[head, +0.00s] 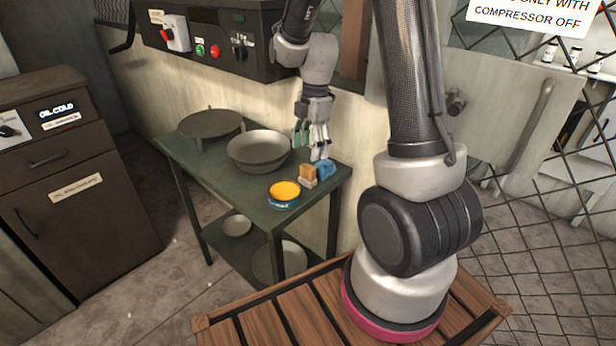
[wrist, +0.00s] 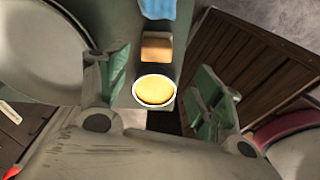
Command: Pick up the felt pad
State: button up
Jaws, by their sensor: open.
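A small tan-orange block, which looks like the felt pad (head: 307,172), sits near the right front edge of the green table. In the wrist view the felt pad (wrist: 157,47) lies beyond a round tin of yellow paste. The tin (head: 284,192) also stands between my fingers in the wrist view (wrist: 155,91), below them. My gripper (head: 311,146) is open and empty, pointing down above the table near the pad. In the wrist view its green-sided fingers (wrist: 155,78) are spread wide. Nothing is between them at fingertip height.
A blue cloth (head: 326,169) lies right beside the pad. A large grey bowl (head: 259,150) and a round metal plate (head: 211,123) stand to the left on the green table (head: 225,185). A control box (head: 215,40) hangs on the wall behind.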

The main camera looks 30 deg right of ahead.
aim_at(308, 166)
jog(key=shift+w+f+n, duration=0.1)
jog(key=shift+w+n, duration=0.05)
jog(key=shift+n, duration=1.05)
jog(key=shift+f, duration=0.35)
jog(key=f, duration=0.7)
jog(key=shift+a, duration=0.3)
jog(key=c, duration=1.1)
